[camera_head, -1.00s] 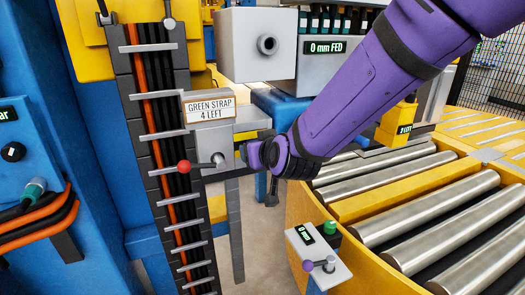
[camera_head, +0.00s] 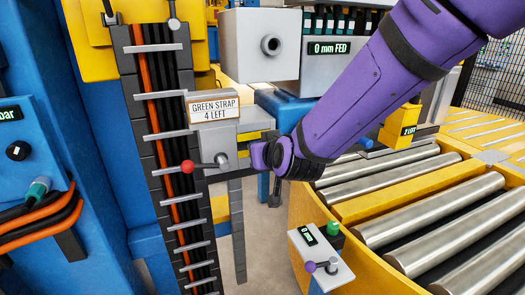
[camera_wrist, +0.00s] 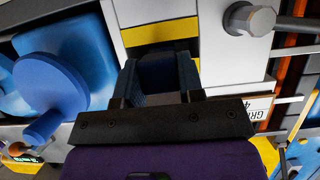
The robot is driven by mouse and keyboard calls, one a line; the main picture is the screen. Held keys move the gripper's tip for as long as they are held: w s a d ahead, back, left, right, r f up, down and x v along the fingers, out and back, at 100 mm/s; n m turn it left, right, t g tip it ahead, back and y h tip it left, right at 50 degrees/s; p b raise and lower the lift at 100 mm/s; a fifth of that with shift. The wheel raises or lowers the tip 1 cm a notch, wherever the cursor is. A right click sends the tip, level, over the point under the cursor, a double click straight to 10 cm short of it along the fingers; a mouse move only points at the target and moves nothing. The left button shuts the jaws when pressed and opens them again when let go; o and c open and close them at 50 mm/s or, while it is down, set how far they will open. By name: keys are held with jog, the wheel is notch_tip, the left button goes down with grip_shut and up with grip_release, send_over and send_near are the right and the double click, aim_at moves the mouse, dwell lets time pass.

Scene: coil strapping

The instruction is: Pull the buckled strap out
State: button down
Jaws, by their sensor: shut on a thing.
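The strap dispenser (camera_head: 215,135) is a grey box with a sign reading "GREEN STRAP 4 LEFT" and a red-knobbed lever. My gripper (camera_head: 258,155) is at its right side, level with the lever. In the wrist view my gripper (camera_wrist: 158,90) has its two fingers closed around a dark, bluish piece (camera_wrist: 160,72) at the dispenser's yellow-banded mouth. I take this piece for the buckled strap's end. Its buckle and length cannot be made out, and the fingers hide most of it.
A grey unit (camera_head: 335,65) above reads "0 mm FED". A roller conveyor (camera_head: 410,215) fills the right. A small panel (camera_head: 320,262) with a green button and purple-knobbed lever stands in front. A rack of orange and black bands (camera_head: 165,130) rises left of the dispenser.

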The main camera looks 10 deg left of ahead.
jog(key=shift+s+d, duration=0.25)
jog(key=shift+s, duration=0.25)
dwell(0.3)
jog(key=c, duration=1.4)
grip_release()
grip_shut()
jog(key=s+d, duration=0.6)
jog(key=s, duration=0.4)
jog(key=shift+s+d, duration=0.2)
jog(key=shift+d, duration=0.05)
